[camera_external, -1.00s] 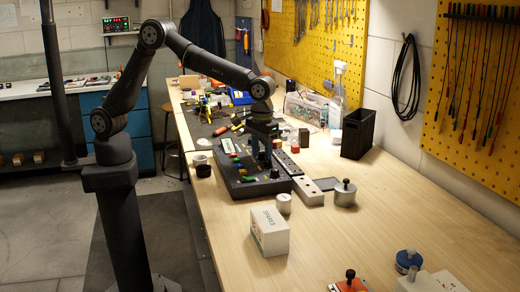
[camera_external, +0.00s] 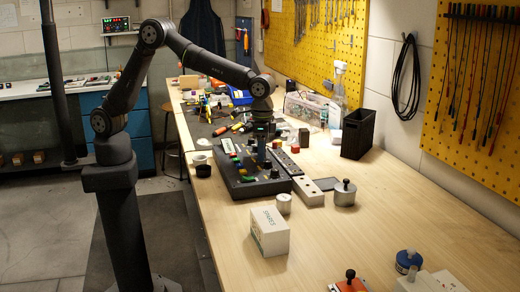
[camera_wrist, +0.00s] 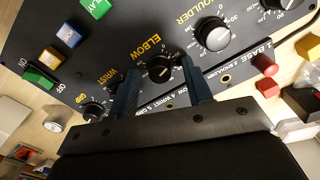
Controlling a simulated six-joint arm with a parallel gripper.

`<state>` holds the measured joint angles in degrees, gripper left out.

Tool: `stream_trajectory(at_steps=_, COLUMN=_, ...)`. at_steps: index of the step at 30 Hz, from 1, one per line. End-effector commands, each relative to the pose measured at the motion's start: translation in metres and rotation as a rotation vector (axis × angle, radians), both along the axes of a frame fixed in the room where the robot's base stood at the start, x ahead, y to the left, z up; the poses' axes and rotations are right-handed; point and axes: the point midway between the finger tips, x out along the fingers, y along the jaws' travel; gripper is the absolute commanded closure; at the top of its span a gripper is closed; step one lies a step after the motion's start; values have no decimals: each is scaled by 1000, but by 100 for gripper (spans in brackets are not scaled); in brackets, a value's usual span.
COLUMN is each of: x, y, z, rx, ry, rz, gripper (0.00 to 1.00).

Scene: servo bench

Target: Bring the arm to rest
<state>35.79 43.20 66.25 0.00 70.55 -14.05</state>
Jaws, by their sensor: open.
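The servo control panel (camera_external: 240,188) is a dark sloped box on the bench, with colored buttons and knobs. My gripper (camera_external: 262,160) points down over its far right part. In the wrist view my gripper (camera_wrist: 160,78) is open, with its two blue-grey fingers apart. The ELBOW knob (camera_wrist: 160,68) shows between the fingertips; I cannot tell whether they touch it. The SHOULDER knob (camera_wrist: 212,34) and the GRIP knob (camera_wrist: 93,110) show to either side. Green buttons (camera_wrist: 40,75), a blue button (camera_wrist: 68,35) and an orange button (camera_wrist: 51,57) show at the left.
A white box (camera_external: 270,232) stands in front of the panel. A white block with holes (camera_external: 308,190), a metal weight (camera_external: 344,193) and a black bin (camera_external: 358,134) are to the right. Tools clutter the bench behind. The front middle of the bench is mostly clear.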

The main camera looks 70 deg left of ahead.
Motion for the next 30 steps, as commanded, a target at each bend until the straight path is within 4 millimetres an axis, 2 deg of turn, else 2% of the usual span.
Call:
stream_trajectory(at_steps=21, x=0, y=0, z=0, rx=0, ry=0, rz=-574, gripper=54)
stream_trajectory(at_steps=30, x=0, y=0, z=0, rx=0, ry=0, rz=-712, gripper=54)
